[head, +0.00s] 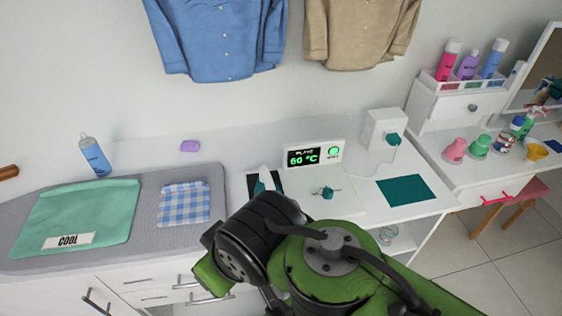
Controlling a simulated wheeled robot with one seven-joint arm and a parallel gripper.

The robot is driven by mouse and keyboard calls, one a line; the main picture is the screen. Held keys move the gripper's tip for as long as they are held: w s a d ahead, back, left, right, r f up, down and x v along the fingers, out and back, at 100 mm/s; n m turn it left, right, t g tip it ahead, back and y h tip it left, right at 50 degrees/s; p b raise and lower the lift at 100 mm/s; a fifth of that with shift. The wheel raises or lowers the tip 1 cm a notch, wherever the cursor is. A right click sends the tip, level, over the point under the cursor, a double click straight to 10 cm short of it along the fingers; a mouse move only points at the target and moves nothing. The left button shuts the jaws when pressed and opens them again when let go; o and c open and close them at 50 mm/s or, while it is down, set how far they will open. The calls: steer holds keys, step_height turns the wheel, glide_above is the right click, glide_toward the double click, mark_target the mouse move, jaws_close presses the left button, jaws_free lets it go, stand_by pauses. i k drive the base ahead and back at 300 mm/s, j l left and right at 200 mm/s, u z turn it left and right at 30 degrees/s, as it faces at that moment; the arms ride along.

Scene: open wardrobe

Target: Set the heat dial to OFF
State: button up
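A teal knob (326,192), which looks like the heat dial, sits on a low white unit (343,211) in the middle of the view. Small marks lie around it, too small to read, so I cannot tell its setting. Behind it, a white display panel (333,143) has a black screen reading 60 °C in green, with a lit green round spot at its right. My green and black arm fills the bottom middle, in front of the unit's near side. My gripper's fingers do not show; nothing is seen touching the knob.
A white iron (265,179) stands on a dark pad left of the knob, close to my arm. A white box (383,130) with a teal fitting and cord is right. A teal mat (405,190) lies nearby. A spray can (95,157) stands on the left.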

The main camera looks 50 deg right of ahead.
mark_target(328, 193)
steer(key=z, duration=1.8)
